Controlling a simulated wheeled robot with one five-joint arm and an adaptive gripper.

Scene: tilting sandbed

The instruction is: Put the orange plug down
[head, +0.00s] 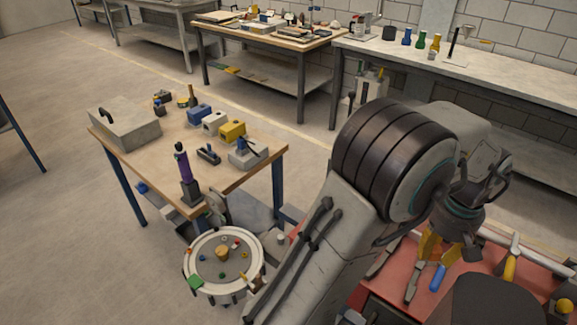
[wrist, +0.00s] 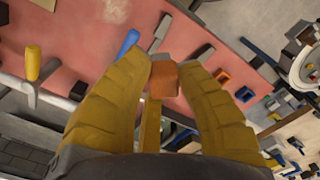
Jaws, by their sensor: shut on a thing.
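The orange plug (wrist: 163,80) is a small blocky piece between the yellow fingers of my gripper (wrist: 168,66) in the wrist view. My gripper is shut on it near the fingertips, with the red surface (wrist: 85,45) behind it. How far the plug is above that surface is hard to tell. In the head view my gripper (head: 431,246) points down over the red surface (head: 385,292) at the lower right. The plug cannot be made out there.
A blue-handled tool (head: 438,276) lies beside my gripper, with other tools around it. A round white-rimmed sandbed (head: 190,270) holding small coloured pieces stands at lower centre-left. A wooden table (head: 125,158) with blocks is behind it.

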